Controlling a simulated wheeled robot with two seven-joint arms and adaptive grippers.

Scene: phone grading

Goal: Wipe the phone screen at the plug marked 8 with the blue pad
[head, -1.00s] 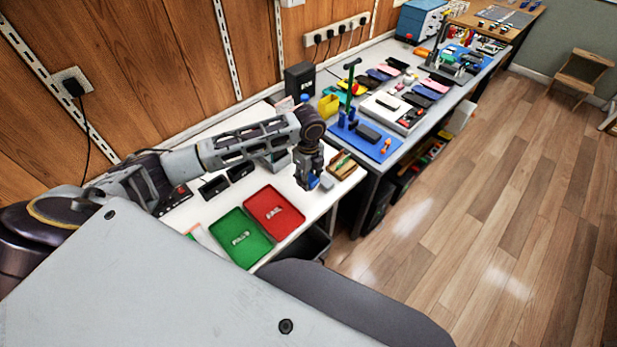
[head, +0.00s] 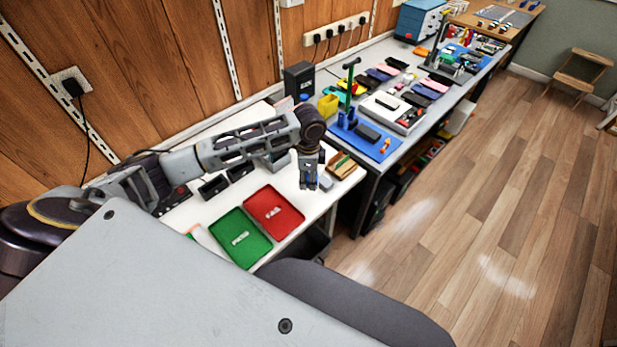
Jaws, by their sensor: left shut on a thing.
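My left gripper (head: 309,183) points down over the white table, right of the red tray, with its fingers closed. The blue pad is hard to make out now; blue showed at these fingertips in the earlier frame, so I take it to be between them. A small grey block (head: 326,183) is just right of the fingers. Dark phone-like items (head: 213,187) (head: 240,171) stand at the back of the white table, below my left forearm. A plug marked 8 cannot be read, and my arm hides part of that area. My right gripper is not in view.
A green tray (head: 240,262) and a red tray (head: 299,219) lie at the white table's front. A brown box (head: 342,165) is right of the gripper. A grey bench with a blue mat (head: 388,152), phones and tools stretches away.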

